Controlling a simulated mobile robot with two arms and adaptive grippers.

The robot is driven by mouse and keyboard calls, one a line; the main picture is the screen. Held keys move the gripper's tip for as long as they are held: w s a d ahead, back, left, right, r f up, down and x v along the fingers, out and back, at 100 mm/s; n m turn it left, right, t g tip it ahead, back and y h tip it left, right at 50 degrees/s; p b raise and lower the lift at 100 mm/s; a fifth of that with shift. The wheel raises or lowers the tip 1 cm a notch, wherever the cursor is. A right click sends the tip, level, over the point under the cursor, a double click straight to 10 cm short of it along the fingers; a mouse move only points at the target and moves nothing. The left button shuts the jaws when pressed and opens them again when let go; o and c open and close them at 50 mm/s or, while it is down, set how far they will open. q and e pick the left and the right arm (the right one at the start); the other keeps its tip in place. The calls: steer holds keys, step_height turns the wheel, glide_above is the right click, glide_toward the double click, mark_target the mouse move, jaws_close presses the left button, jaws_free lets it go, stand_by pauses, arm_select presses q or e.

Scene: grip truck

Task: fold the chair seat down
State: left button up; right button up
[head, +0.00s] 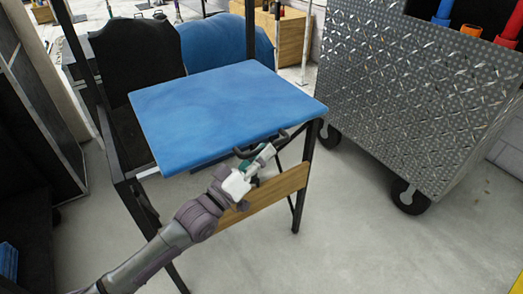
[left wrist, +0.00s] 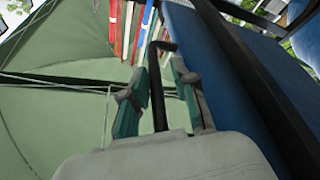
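The chair seat (head: 225,112) is a blue padded panel that looks about level across the black chair frame (head: 307,165). A dark curved handle (head: 283,136) shows at its front edge. My left gripper (head: 268,152) is at this front edge, beside the handle. In the left wrist view, my left gripper (left wrist: 164,75) has its fingers apart on both sides of a thin dark bar (left wrist: 157,90), with gaps visible. The blue seat (left wrist: 245,75) shows close on the right there. My right gripper is not in view.
A wooden slat (head: 275,195) spans the chair frame under the seat. A wheeled metal cart (head: 420,90) stands at the right. A black chair back (head: 135,55) and a blue one (head: 228,45) are behind. Floor (head: 350,240) is clear at front right.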

arm_select(q)
steer(key=shift+w+a+r, duration=0.1)
steer(key=shift+r, duration=0.15)
steer(key=v, duration=1.2)
steer(key=shift+f, duration=0.1)
